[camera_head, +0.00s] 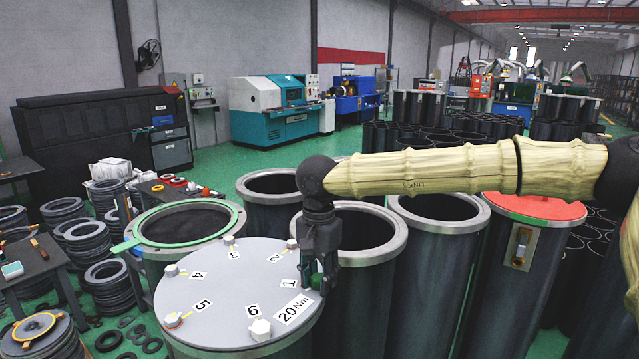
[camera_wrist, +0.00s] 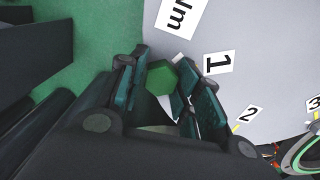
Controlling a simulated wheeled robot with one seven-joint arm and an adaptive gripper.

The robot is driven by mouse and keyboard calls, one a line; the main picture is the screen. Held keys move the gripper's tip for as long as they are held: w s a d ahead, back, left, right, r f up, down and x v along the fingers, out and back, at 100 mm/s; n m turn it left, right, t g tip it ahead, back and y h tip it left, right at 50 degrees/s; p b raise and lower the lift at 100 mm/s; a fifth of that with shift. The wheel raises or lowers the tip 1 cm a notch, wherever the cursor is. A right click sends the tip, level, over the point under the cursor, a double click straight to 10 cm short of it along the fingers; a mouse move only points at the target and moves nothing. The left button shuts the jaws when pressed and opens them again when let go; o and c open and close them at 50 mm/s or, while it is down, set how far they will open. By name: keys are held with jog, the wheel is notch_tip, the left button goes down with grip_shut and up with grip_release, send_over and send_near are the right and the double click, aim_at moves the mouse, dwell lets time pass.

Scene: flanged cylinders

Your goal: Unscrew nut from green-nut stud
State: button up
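A round grey lid (camera_head: 225,285) covers a dark cylinder. Its rim carries numbered positions 1 to 6, with pale hex studs visible at several of them. The green nut (camera_wrist: 161,76) is at the lid's edge by label 1 (camera_wrist: 218,64); in the head view it shows only partly, behind the fingers. My gripper (camera_wrist: 166,86) points down over this edge, one finger on each side of the nut. The fingers are spread about the nut's width. I cannot tell whether both pads touch it. The stud under the nut is hidden.
A "20Nm" label (camera_head: 294,308) lies beside the nut. An open flanged cylinder (camera_head: 375,238) stands close behind my gripper. A green-rimmed cylinder (camera_head: 150,240) stands at left, and a red-lidded cylinder (camera_head: 535,207) at right. Stacked rings (camera_head: 105,280) lie at far left.

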aim_at(319, 277)
jog(key=shift+o, duration=0.5)
jog(key=shift+r+p, duration=3.05)
jog(key=shift+p, duration=0.1)
